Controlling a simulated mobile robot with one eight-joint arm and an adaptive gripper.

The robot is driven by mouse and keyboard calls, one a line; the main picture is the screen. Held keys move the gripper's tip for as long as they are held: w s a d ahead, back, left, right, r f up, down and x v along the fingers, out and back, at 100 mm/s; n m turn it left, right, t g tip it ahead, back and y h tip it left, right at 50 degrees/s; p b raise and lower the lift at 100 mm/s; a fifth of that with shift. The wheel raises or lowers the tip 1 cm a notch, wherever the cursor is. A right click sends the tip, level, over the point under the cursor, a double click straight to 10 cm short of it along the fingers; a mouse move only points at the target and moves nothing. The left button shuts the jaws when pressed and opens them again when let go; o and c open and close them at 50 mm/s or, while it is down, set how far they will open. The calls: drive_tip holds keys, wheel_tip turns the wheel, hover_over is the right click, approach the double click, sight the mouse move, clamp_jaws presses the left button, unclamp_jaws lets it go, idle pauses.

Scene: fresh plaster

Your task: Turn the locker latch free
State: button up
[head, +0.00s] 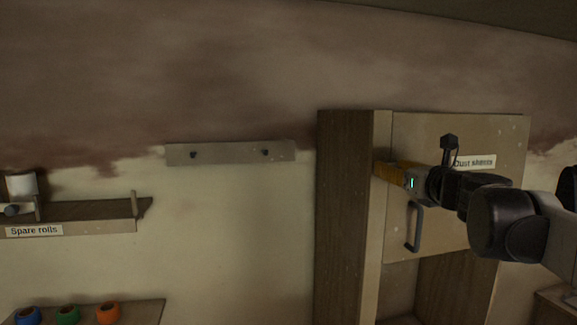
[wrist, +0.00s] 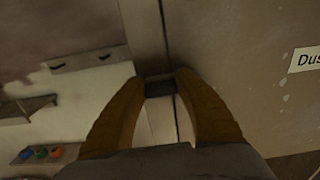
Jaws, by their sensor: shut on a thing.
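The locker stands at the right in the head view, with a pale door (head: 490,210) labelled "Dust sheets" and a dark bar handle (head: 414,228). The door lies against the frame post (head: 382,130) on its left. My gripper (head: 380,169) reaches in from the right, its orange fingers at the door's left edge. In the wrist view my gripper (wrist: 160,82) is shut on the small dark latch (wrist: 159,89), which lies across the line between post and door. The fingers hide the latch in the head view, and its exact turn is hard to read.
A hook rail (head: 230,153) is on the wall left of the locker. A "Spare rolls" shelf (head: 95,226) and a lower shelf with blue, green and orange rolls (head: 67,314) are further left. The wall between is clear.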

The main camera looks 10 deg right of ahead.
drive_tip(key=n, duration=0.2)
drive_tip(key=n+b, duration=0.1)
drive_tip(key=n, duration=0.1)
drive_tip(key=shift+a+r, duration=0.15)
drive_tip(key=shift+r, duration=0.05)
drive_tip(key=n, duration=0.4)
drive_tip(key=shift+a+r+n+b, duration=0.15)
drive_tip(key=shift+a+n+b, duration=0.1)
drive_tip(key=shift+n+b, duration=0.05)
drive_tip(key=n, duration=0.4)
drive_tip(key=shift+a+n+b, duration=0.25)
drive_tip(key=shift+n+b, duration=0.05)
drive_tip(key=shift+b, duration=0.1)
drive_tip(key=n, duration=0.4)
drive_tip(key=shift+a+b, duration=0.25)
drive_tip(key=shift+b, duration=0.05)
drive_tip(key=shift+n, duration=0.3)
drive_tip(key=o, duration=1.2)
